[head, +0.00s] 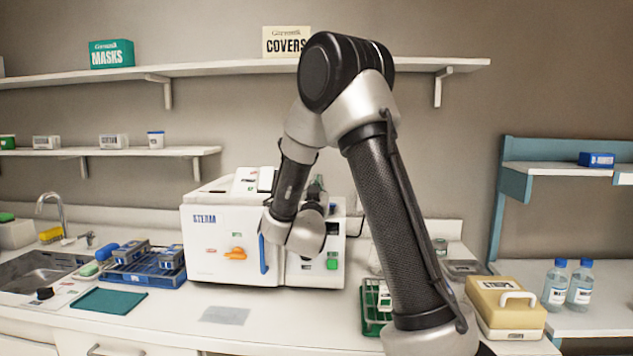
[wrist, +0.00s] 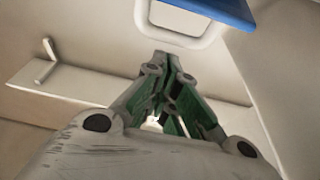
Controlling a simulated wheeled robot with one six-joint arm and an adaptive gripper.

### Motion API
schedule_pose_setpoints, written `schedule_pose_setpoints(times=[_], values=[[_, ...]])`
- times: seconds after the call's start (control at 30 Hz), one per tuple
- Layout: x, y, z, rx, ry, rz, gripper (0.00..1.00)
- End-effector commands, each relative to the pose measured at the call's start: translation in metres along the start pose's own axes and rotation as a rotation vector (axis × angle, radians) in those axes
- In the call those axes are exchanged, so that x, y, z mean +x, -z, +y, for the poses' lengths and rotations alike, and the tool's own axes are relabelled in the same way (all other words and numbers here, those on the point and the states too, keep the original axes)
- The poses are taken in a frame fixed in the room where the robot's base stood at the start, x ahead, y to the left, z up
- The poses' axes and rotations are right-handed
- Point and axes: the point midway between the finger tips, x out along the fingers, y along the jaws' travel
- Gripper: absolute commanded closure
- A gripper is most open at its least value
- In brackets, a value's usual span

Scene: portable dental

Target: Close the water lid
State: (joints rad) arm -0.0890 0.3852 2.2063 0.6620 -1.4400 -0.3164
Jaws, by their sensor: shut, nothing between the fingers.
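The white sterilizer (head: 215,260) marked STERIM or similar stands on the counter. A pale raised piece with a dark edge (head: 250,180) shows on its top; I cannot tell whether this is the water lid. My gripper (head: 317,184) is over the sterilizer's top right, partly hidden behind my own arm. In the wrist view my gripper (wrist: 162,60) is shut and empty, its green-sided fingers together. Just beyond the fingertips is a white rounded rim (wrist: 180,38) around an opening, with a blue panel (wrist: 215,10) above it. Contact is unclear.
A blue rack (head: 145,275) with boxes stands left of the sterilizer, near the sink (head: 35,270). A green tray (head: 373,320) and a cream case (head: 505,305) stand to the right. A wall shelf (head: 220,70) runs above.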

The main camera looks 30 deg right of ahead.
Motion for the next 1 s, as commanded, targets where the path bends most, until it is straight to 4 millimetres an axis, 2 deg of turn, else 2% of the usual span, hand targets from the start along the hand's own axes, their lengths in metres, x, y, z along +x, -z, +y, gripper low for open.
schedule_pose_setpoints(times=[0.13,0.5,0.8,1.0], values=[[-0.003,-0.008,0.000,0.000,0.001,0.000,1.00],[-0.005,-0.009,0.000,0.000,0.001,0.000,1.00],[-0.030,-0.035,0.001,-0.001,0.001,-0.002,1.00],[-0.030,-0.036,0.001,-0.001,0.000,-0.004,1.00]])
